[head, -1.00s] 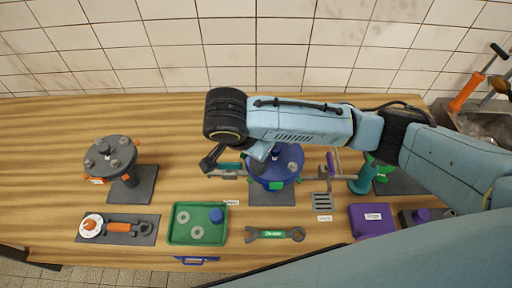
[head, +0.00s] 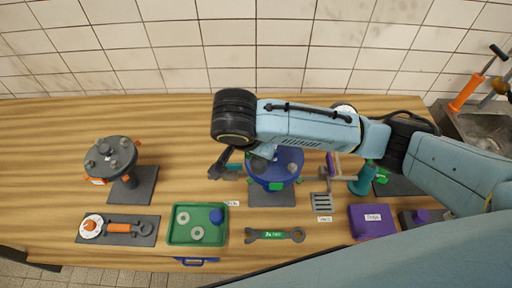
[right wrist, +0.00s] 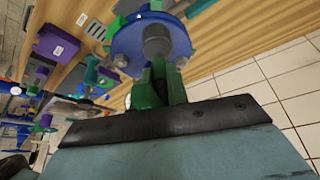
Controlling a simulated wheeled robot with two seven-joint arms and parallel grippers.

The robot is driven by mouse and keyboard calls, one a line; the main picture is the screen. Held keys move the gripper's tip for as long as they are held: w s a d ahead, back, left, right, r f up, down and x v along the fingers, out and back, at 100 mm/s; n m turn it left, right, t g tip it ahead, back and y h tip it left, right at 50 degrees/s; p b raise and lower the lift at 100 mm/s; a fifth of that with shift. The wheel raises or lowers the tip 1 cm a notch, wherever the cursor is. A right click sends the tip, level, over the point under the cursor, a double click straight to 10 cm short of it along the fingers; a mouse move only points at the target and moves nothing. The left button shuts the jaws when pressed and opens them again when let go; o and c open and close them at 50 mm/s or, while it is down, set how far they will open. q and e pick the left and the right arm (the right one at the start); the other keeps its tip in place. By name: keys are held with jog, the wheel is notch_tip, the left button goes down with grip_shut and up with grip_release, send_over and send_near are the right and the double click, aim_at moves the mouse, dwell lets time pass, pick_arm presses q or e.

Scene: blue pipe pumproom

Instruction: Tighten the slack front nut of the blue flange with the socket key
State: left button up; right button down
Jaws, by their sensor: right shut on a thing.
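The blue flange (head: 289,163) stands on a dark base plate, with grey nuts on its top; my right arm covers part of it, and the front nut is not clear. My right gripper (head: 240,168) reaches in from the left of the flange, close to it. In the right wrist view, my right gripper (right wrist: 163,78) has green parts closed together on a thing, probably the socket key, largely hidden. A grey cylinder (right wrist: 157,44) shows against the blue flange (right wrist: 125,42); I cannot tell whether it is the socket or part of the stand. My left gripper is not in view.
A dark flange (head: 110,155) stands at the left. A green tray (head: 197,239) with washers, a green-labelled wrench (head: 275,235) and a purple box (head: 370,222) lie along the front. A teal stand (head: 360,185) is right of the blue flange. The table behind is mostly clear.

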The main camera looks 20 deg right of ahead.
jog(key=shift+r, duration=1.75)
jog(key=shift+f, duration=0.1)
